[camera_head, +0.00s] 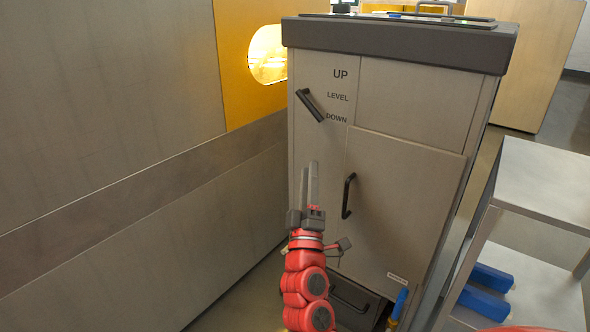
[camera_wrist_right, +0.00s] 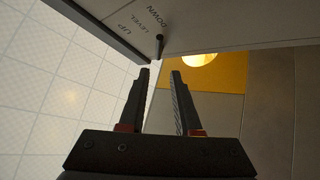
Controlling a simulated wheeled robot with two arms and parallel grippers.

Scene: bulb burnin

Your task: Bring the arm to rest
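My right arm, red with dark joints, reaches up from the bottom middle of the head view. Its right gripper (camera_head: 309,180) points upward in front of the grey cabinet (camera_head: 405,100). In the right wrist view the gripper (camera_wrist_right: 160,80) has its two dark fingers apart, with nothing between them. A dark lever (camera_head: 309,105) on the cabinet front slants beside the words UP, LEVEL and DOWN; it also shows in the wrist view (camera_wrist_right: 159,45), beyond the fingertips and apart from them. My left gripper is not in view.
The cabinet door has a black handle (camera_head: 348,195), and a drawer handle (camera_head: 350,297) is below. A metal wall (camera_head: 110,130) stands left, with a lit opening (camera_head: 268,55) in a yellow panel. A grey shelf cart (camera_head: 545,180) with blue items (camera_head: 490,290) stands right.

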